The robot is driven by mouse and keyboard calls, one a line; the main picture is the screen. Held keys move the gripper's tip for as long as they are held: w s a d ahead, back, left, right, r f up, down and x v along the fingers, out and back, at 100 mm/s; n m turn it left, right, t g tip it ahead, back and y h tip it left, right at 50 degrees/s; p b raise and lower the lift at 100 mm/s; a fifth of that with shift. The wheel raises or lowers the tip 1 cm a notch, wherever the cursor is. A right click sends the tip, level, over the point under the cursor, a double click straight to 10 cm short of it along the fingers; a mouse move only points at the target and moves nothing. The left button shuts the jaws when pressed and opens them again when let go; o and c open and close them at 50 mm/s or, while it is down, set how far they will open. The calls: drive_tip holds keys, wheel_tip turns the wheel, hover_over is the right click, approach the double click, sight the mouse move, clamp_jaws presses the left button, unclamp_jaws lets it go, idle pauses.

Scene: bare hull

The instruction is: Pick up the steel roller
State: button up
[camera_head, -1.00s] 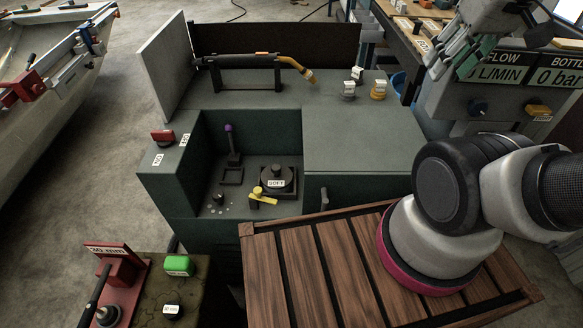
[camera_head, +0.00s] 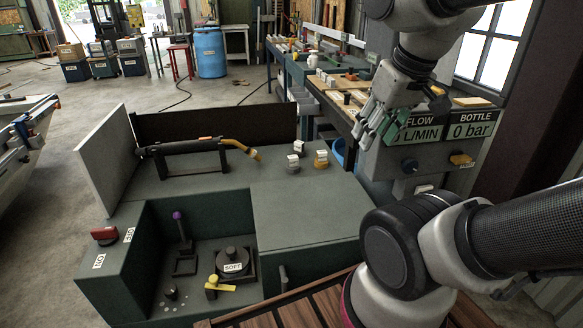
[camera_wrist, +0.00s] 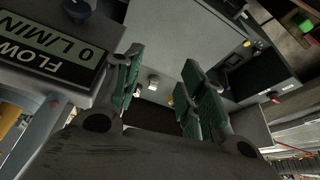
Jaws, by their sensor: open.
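I cannot make out a steel roller for certain in either view. Small items lie on the long workbench (camera_head: 352,108) at the back, too small to tell apart. My gripper (camera_head: 380,122) hangs in front of the flow and bottle panel at the upper right of the head view. Its green-padded fingers are apart in the wrist view (camera_wrist: 165,88), with nothing held between them.
A torch (camera_head: 190,147) rests on a stand on the cabinet, near white-tagged knobs (camera_head: 320,160). The gauge panel (camera_head: 415,133) stands close behind my gripper. A blue barrel (camera_head: 210,52) stands far back. Open concrete floor (camera_head: 60,85) lies at the left.

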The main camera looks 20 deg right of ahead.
drive_tip(key=shift+o, duration=0.4)
drive_tip(key=m+g+y, duration=0.4)
drive_tip(key=m+y, duration=0.1)
drive_tip(key=m, duration=1.4)
approach(293, 156)
drive_tip(key=x, duration=1)
drive_tip(key=shift+f, duration=0.1)
drive_tip(key=shift+s, duration=0.1)
clamp_jaws()
